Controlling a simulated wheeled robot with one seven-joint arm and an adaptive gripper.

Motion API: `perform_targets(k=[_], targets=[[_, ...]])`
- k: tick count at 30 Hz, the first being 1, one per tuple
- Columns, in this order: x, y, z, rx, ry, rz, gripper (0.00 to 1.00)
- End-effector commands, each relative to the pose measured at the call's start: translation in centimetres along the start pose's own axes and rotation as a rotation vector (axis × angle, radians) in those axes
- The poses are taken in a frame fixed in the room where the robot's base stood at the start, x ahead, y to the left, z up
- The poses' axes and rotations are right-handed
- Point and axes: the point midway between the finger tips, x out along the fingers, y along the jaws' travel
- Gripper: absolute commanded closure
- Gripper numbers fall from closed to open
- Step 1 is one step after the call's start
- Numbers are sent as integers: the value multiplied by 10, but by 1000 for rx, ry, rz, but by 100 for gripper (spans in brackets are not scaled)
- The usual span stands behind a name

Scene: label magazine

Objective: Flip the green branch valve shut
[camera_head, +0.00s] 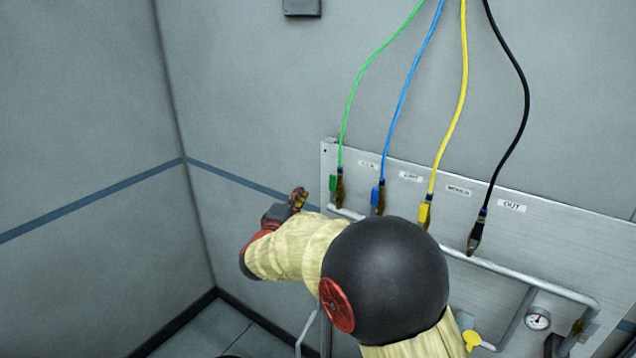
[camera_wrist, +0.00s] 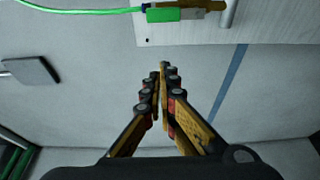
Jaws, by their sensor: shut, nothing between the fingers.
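The green branch valve (camera_head: 334,183) is the leftmost of the valves on the grey panel, under the green hose (camera_head: 352,95). Its green handle (camera_wrist: 176,14) also shows at the top of the wrist view, lying along the brass body in line with the hose. My gripper (camera_head: 299,193) is a little to the left of the green valve in the head view, apart from it. In the wrist view my gripper's fingertips (camera_wrist: 163,66) are together with nothing between them, below the green handle.
The panel (camera_head: 575,220) also bears a blue valve (camera_head: 376,196), a yellow valve (camera_head: 424,214), a black valve (camera_head: 477,232) and a gauge (camera_head: 538,319). A grey pipe (camera_head: 500,268) runs below them. The wall left of the panel is clear.

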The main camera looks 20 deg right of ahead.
Motion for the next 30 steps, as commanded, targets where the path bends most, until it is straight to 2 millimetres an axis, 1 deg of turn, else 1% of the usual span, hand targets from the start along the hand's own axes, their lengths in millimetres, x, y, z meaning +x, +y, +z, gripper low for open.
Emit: perform_targets(k=[9, 11, 14, 17, 24, 30], targets=[[1, 0, 0, -1, 1, -1, 100], [3, 0, 0, -1, 1, -1, 100], [12, 0, 0, -1, 1, -1, 100], [28, 0, 1, 0, -1, -2, 100], [71, 1, 0, 1, -1, -1, 100], [101, 1, 0, 1, 0, -1, 100]])
